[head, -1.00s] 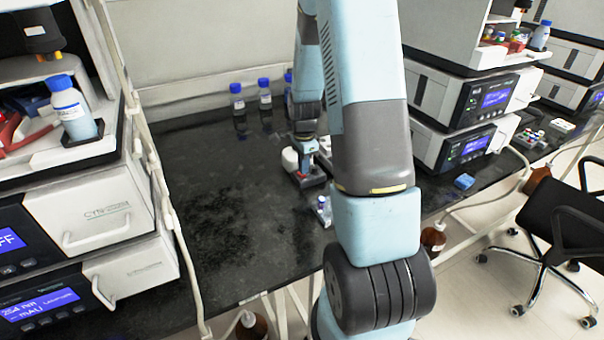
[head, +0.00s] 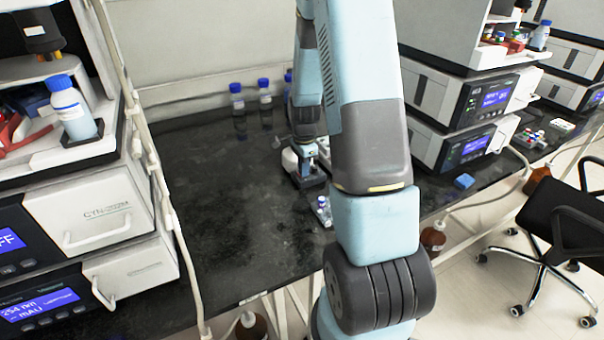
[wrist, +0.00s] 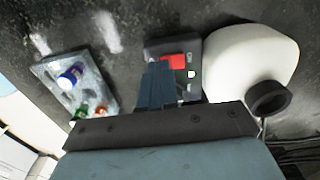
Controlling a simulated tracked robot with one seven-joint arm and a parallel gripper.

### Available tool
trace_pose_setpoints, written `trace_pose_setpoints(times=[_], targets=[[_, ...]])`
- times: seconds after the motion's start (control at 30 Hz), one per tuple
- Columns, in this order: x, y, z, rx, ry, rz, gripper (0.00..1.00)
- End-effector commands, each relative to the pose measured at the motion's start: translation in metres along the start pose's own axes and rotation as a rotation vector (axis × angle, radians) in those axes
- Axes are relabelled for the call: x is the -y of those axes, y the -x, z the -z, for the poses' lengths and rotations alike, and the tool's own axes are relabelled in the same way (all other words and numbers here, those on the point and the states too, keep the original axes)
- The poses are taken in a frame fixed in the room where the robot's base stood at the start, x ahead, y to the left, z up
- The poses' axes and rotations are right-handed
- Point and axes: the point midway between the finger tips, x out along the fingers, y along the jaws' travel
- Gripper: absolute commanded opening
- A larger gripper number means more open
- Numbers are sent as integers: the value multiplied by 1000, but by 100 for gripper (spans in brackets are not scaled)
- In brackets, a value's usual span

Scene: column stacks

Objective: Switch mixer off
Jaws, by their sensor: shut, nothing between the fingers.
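The mixer shows in the wrist view as a dark base (wrist: 193,92) with a red switch (wrist: 173,62) on top and a white rounded body (wrist: 240,65) at its right. In the head view the white body (head: 290,159) shows left of my gripper, and the dark base is partly hidden by it. My gripper (wrist: 158,72) is shut and empty. Its fingertips are over the base, right by the lower left of the red switch in the wrist view. I cannot tell whether they touch it. In the head view my gripper (head: 308,158) points down at the mixer.
A small rack with vials (wrist: 75,85) stands left of the mixer in the wrist view. It also shows in the head view (head: 322,210). Blue-capped bottles (head: 264,93) stand behind. The black bench top (head: 230,200) is clear at left. Instruments (head: 465,145) stand at right.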

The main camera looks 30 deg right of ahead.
Motion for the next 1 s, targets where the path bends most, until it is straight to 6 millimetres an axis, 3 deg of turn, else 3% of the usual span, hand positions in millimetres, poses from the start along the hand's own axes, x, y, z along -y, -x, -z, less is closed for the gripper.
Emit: trace_pose_setpoints(times=[0.47, 1.0], targets=[[0, -2, 0, 0, 0, 1, 0], [0, 32, 0, -1, 1, 1, 0]])
